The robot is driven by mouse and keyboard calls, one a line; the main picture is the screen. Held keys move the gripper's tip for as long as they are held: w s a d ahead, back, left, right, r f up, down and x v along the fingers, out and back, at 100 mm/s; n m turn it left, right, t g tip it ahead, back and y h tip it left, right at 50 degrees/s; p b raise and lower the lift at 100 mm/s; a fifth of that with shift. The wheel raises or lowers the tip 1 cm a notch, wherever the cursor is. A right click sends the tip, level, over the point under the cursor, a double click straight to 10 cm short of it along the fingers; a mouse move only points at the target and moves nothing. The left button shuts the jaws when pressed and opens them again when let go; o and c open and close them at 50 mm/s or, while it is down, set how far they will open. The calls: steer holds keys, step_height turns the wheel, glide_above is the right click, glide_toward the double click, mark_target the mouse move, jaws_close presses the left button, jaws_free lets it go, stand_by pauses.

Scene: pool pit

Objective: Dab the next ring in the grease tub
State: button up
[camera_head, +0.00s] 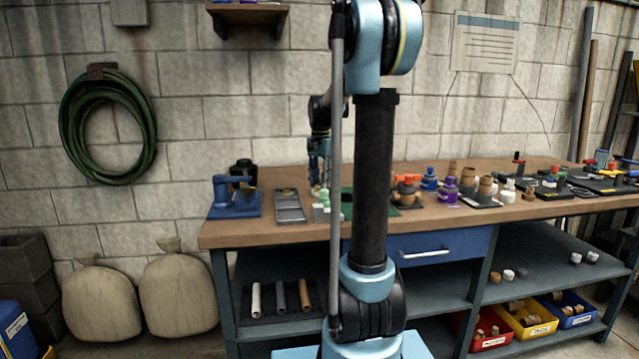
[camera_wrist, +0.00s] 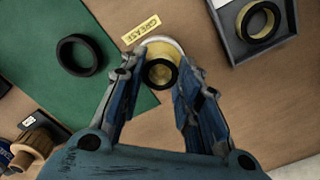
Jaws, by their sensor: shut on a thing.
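My gripper (camera_wrist: 160,75) is shut on a small black ring (camera_wrist: 160,85), held between its fingertips in the wrist view. The ring is over the grease tub (camera_wrist: 177,44), a round pale-rimmed tub with yellow grease, beside a yellow GREASE label (camera_wrist: 141,30). I cannot tell whether the ring touches the grease. Another black ring (camera_wrist: 67,65) lies on the green mat (camera_wrist: 110,22). A grey tray (camera_wrist: 225,45) at upper right holds a dark ring (camera_wrist: 245,28) with yellow on it. In the head view my gripper (camera_head: 321,188) is low over the bench, and the tub is not clear.
On the wooden bench (camera_head: 250,230), the grey compartment tray (camera_head: 290,207) and a blue fixture (camera_head: 235,207) stand left of my gripper. Several fittings and brown cylinders (camera_head: 486,186) crowd the right side. The wrist view shows brown cylinders (camera_wrist: 38,142) at lower left.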

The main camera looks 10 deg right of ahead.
steer(key=shift+r, duration=3.4)
